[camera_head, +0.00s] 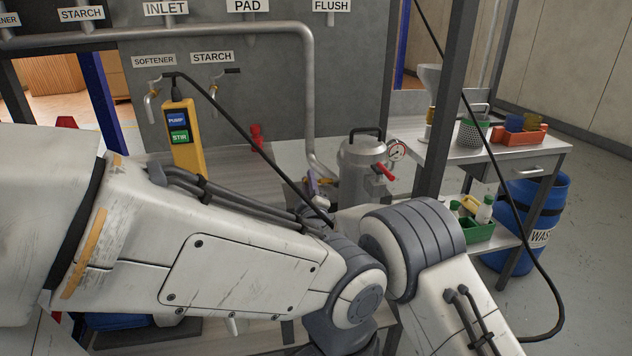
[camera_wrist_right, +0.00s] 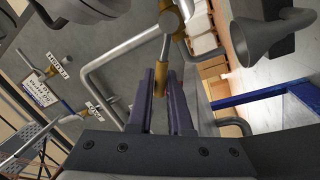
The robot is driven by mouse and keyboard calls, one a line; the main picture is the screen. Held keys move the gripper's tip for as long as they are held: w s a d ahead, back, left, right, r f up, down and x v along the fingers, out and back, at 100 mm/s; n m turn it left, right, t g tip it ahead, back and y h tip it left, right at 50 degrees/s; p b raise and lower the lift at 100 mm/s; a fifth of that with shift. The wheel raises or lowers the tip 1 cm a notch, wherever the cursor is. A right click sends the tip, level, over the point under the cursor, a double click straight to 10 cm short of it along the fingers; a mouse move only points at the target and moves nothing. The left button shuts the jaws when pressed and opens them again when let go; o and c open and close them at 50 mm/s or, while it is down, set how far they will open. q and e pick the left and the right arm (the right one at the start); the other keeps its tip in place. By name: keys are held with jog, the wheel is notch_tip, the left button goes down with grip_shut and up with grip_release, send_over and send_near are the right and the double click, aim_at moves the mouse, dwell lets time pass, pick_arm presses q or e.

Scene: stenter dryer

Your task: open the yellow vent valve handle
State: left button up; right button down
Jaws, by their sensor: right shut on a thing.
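The yellow vent valve handle (camera_wrist_right: 160,84) shows in the right wrist view as a small yellow grip on a grey lever. My right gripper (camera_wrist_right: 162,80) has its two dark purple fingers on either side of it and is shut on it. In the head view the right gripper (camera_head: 319,184) is small, just left of the steel vessel (camera_head: 362,172) and partly hidden by my arm. The handle is hard to make out there. My left gripper is not in view.
The vessel has a red-handled valve (camera_head: 385,172) and a gauge (camera_head: 397,151). A yellow pendant (camera_head: 183,140) hangs at left on a black cable. A grey pipe (camera_head: 308,100) runs down behind. A side table (camera_head: 545,150) and blue drum (camera_head: 535,215) stand at right.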

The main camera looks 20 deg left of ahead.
jog(key=f+n, duration=0.1)
jog(key=n, duration=0.1)
jog(key=f+n+y+b, duration=0.1)
jog(key=n, duration=0.1)
jog(key=f+n+b, duration=0.1)
jog(key=n, duration=0.1)
jog(key=shift+s+a+g+y, duration=0.25)
jog(key=shift+a+g+y, duration=0.05)
jog(key=shift+a, duration=0.05)
jog(key=shift+f+n, duration=0.1)
jog(key=shift+n, duration=0.2)
jog(key=c, duration=0.8)
grip_release()
jog(key=shift+c, duration=0.2)
jog(key=b+v, duration=0.1)
jog(key=v, duration=0.9)
jog(key=shift+s, duration=0.2)
jog(key=shift+d, duration=0.25)
